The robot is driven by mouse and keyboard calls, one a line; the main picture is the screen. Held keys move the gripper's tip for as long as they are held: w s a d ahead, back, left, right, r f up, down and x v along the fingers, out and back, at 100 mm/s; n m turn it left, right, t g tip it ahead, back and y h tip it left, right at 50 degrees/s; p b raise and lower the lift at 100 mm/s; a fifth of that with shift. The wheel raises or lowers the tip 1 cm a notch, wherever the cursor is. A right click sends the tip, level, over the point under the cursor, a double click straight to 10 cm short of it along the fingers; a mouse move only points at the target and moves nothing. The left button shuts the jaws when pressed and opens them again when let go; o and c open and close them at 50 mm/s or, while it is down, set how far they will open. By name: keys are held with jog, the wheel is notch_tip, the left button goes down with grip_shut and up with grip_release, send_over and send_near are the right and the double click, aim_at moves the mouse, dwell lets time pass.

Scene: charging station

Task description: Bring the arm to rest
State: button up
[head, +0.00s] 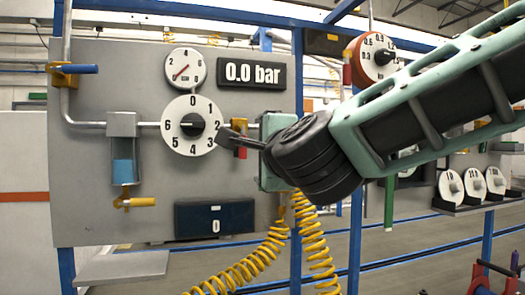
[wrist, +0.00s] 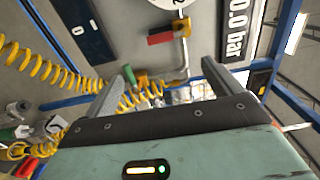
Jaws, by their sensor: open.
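My arm reaches in from the right in the head view, raised in front of the grey panel (head: 90,200). My gripper (head: 226,137) points left at the panel, just right of the white numbered dial (head: 178,138). In the wrist view my gripper (wrist: 168,72) shows two grey fingers spread well apart, with nothing held between them. Beyond the fingers is a pipe with a red handle (wrist: 161,38). The red handle (head: 240,150) also shows behind the fingers in the head view. I cannot tell whether a finger touches it.
Yellow coiled hoses (head: 305,230) hang below my gripper. A red-rimmed dial (head: 378,56) sits close above my arm. Small dials (head: 474,182) stand at right.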

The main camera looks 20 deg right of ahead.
jog(key=s+a+f+n+g+y+p, duration=0.35)
jog(key=s+a+f+n+g, duration=0.2)
jog(key=f+n, duration=0.2)
jog(key=s+a+f+n+g+y+p, duration=0.3)
jog(key=s+a+f+n+g+p, duration=0.15)
jog(key=s+f+n, duration=0.35)
jog(key=s+d+f+n+g+h+p, duration=0.1)
jog(key=s+d+f+n+g+h, duration=0.2)
jog(key=s+d+n+g, duration=0.1)
jog(key=s+d+f+n+g+h+p, duration=0.2)
jog(key=s+d+f+n+g+h, duration=0.1)
jog(key=s, duration=0.6)
jog(key=d+f+n+g, duration=0.1)
jog(key=d+n, duration=0.1)
jog(key=n, duration=0.1)
jog(key=shift+d, duration=0.2)
